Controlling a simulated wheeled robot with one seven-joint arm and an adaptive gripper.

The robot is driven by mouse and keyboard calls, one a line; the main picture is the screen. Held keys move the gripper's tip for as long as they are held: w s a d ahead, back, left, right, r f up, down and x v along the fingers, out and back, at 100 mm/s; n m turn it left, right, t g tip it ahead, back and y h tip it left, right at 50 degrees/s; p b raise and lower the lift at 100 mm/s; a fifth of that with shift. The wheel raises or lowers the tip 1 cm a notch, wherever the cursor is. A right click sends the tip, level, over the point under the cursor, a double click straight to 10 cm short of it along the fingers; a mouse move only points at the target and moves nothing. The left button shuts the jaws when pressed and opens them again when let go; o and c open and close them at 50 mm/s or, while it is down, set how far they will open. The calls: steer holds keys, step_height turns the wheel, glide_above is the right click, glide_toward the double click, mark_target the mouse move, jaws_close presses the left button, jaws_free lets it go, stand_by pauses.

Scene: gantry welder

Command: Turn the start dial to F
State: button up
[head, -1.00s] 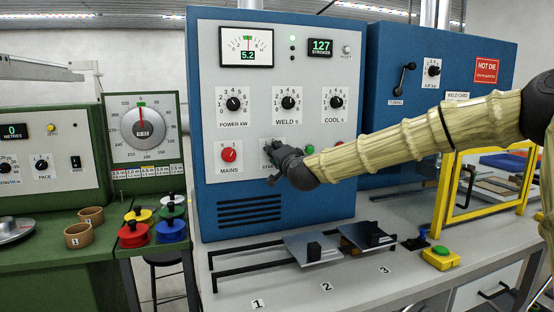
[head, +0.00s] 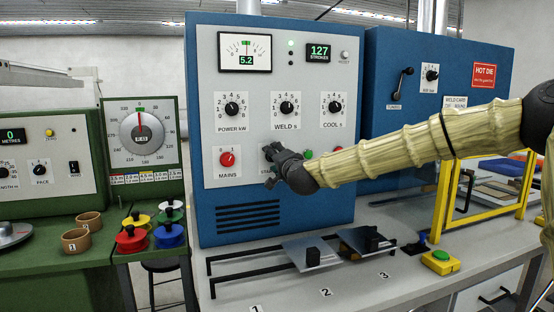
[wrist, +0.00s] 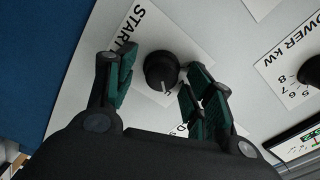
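The start dial (wrist: 160,71) is a round black knob with a white pointer mark, beside a partly hidden START label (wrist: 138,25) in the wrist view. Letters around the dial are mostly hidden or too small to read. My gripper (wrist: 162,62) is open, with one green-padded finger on each side of the dial. A gap shows at the left finger; I cannot tell whether the right finger touches. In the head view my gripper (head: 270,167) is at the lower panel of the blue cabinet (head: 338,212) and hides the start dial.
The red MAINS knob (head: 227,158) is just left of my gripper, and a green button (head: 309,154) is just right. POWER (head: 232,108), WELD (head: 287,108) and COOL (head: 335,107) dials sit above. Sliding plates on rails (head: 313,255) lie on the bench below.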

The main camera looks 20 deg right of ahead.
steer(key=shift+a, duration=0.1)
steer(key=s, duration=1.2)
steer(key=shift+d, duration=0.25)
steer(key=shift+d+f, duration=0.1)
